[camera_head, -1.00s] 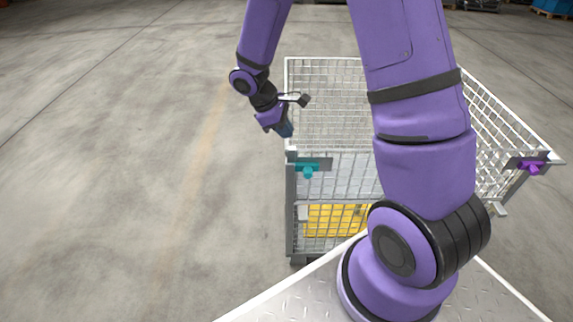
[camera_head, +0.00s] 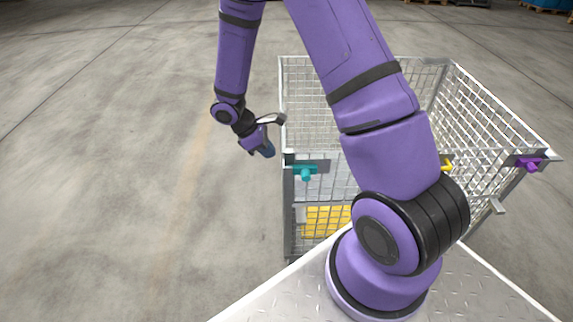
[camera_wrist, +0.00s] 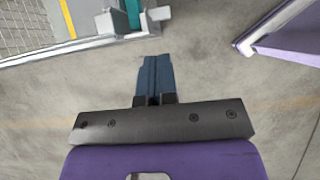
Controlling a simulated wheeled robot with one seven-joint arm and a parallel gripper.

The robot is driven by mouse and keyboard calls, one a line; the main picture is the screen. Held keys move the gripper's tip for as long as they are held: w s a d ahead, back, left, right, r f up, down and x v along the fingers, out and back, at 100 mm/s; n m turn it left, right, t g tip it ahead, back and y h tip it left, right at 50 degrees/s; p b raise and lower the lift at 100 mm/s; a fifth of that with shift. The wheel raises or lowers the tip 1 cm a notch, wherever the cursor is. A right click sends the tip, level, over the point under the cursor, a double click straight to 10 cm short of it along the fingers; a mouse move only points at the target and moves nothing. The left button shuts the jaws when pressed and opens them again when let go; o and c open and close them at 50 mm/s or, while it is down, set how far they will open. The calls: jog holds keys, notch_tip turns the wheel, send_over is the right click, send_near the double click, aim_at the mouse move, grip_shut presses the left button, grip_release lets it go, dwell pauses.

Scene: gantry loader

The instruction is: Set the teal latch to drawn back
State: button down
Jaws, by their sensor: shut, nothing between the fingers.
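The teal latch (camera_head: 305,173) sits on a dark plate at the top left corner of the near side of a wire cage. It also shows at the top of the wrist view (camera_wrist: 133,14), partly cut off by the frame edge. My gripper (camera_head: 267,151) hangs just left of and slightly above the latch, apart from it. In the wrist view its blue fingers (camera_wrist: 154,72) are together with nothing between them, over bare floor. The latch lies ahead of the fingertips and a little to the left there.
The wire mesh cage (camera_head: 300,100) stands in front of me with an open top. A yellow item (camera_head: 328,220) is inside it. A purple latch (camera_head: 530,163) is at its right corner. The floor left of the cage is clear.

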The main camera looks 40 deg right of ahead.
aim_at(307, 176)
jog(key=x, duration=1)
jog(key=shift+s, duration=0.1)
jog(key=shift+s+d+f, duration=0.2)
jog(key=shift+s+d, duration=0.1)
jog(key=shift+d, duration=0.15)
jog(key=shift+s+d+f, duration=0.2)
jog(key=shift+s+d, duration=0.1)
jog(key=shift+d, duration=0.2)
jog(key=shift+s+d+f, duration=0.3)
jog(key=shift+d, duration=0.2)
jog(key=shift+s+d, duration=0.5)
jog(key=shift+d, duration=0.2)
jog(key=shift+s+d, duration=0.5)
jog(key=shift+d, duration=0.2)
